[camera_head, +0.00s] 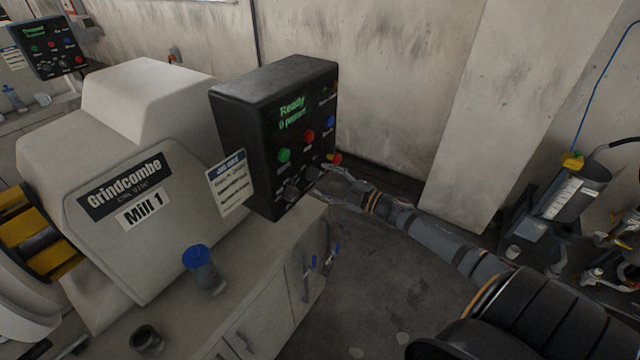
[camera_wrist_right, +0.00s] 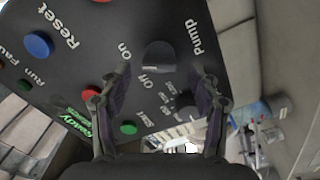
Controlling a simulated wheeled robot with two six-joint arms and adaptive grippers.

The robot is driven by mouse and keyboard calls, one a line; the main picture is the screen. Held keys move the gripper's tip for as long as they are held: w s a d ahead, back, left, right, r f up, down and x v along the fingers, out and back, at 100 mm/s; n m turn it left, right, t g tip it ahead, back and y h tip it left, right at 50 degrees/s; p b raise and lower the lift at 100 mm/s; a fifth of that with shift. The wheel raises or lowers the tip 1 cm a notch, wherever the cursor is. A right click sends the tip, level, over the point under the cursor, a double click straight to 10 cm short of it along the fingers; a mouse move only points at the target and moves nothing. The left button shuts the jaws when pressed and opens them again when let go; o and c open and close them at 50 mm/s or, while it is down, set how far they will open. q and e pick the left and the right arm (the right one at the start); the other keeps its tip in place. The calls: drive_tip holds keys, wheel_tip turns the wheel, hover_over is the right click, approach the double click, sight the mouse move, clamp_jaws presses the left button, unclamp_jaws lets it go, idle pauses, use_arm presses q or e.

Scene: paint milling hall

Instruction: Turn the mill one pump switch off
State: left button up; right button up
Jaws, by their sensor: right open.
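The mill one control box (camera_head: 262,125) is black and stands beside the mill marked "Mill 1" (camera_head: 140,190). Its pump switch (camera_wrist_right: 159,54) is a dark rotary knob next to the word "Pump" in the right wrist view, with "On" and "Off" printed by it. I cannot tell which mark it points to. My right gripper (camera_head: 322,182) is at the panel's lower right in the head view. In the wrist view its open fingers (camera_wrist_right: 161,82) are either side of the line to the knob; contact cannot be told. My left gripper is not in view.
A second dark knob (camera_wrist_right: 186,103), a green button (camera_wrist_right: 129,127), a red button (camera_wrist_right: 92,91) and a blue button (camera_wrist_right: 38,44) are close by. A red-and-yellow button (camera_head: 334,158) sits at the panel edge.

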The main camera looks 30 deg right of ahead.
drive_tip(key=shift+w+a+r, duration=0.25)
drive_tip(key=shift+w+a, duration=0.1)
drive_tip(key=shift+w, duration=0.2)
drive_tip(key=shift+w+a+f, duration=0.1)
drive_tip(key=shift+w+f, duration=0.1)
drive_tip(key=shift+w, duration=0.15)
drive_tip(key=c, duration=1.2)
drive_tip(key=shift+o, duration=0.2)
